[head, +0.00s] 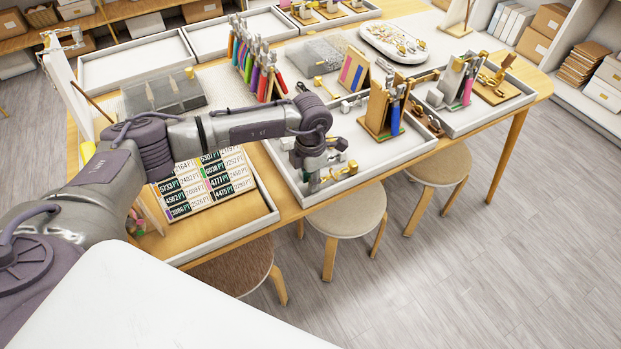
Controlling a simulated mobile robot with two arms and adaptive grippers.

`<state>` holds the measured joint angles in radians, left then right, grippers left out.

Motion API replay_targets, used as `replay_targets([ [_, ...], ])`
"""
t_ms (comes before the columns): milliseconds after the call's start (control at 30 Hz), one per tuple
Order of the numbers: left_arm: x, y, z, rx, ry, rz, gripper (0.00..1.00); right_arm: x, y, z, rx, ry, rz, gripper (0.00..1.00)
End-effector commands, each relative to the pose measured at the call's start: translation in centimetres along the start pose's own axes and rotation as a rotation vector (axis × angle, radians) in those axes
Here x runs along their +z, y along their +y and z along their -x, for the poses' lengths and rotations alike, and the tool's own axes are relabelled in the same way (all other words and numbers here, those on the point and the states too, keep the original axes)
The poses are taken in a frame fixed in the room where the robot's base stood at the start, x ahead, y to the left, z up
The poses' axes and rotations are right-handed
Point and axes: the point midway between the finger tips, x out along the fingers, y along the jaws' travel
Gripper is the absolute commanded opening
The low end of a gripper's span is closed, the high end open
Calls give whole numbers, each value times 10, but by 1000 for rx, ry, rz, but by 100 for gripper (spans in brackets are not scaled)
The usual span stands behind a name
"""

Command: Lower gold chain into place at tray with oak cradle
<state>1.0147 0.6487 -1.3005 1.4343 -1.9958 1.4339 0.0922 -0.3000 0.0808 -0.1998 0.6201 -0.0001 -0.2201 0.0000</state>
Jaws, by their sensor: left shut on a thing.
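My left gripper (318,178) is low over the near part of a white tray (300,200) in the middle of the table. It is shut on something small. Gold-coloured bits show at its fingertips, but the gripper and wrist hide most of what it holds, and I cannot make out a chain's links. In the same tray, right of the gripper, stands an upright oak holder (376,110) with coloured tools. Which wooden piece is the oak cradle is not clear. My right gripper is out of view.
A tray of number cards (210,185) lies left of the gripper. Another white tray (475,118) with wooden stands is at the right. A rack of coloured pliers (258,65) stands behind. Stools (345,212) stand along the near edge. The tray's front right floor looks clear.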

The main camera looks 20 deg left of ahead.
Motion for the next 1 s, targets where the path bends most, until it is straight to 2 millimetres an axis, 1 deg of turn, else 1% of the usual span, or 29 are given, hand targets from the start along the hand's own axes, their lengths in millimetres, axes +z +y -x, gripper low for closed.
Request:
replay_targets([
  [233,0,0,-2,-1,-1,0,0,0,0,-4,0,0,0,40],
  [567,0,0,-2,-2,-1,0,0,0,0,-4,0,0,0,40],
  [600,0,0,-2,-2,-1,0,31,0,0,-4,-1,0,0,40],
  [733,0,0,-2,-2,-1,0,53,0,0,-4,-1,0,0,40],
  [767,0,0,-2,-2,-1,0,55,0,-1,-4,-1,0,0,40],
  [1000,0,-1,-2,-4,-1,-1,55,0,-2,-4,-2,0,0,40],
])
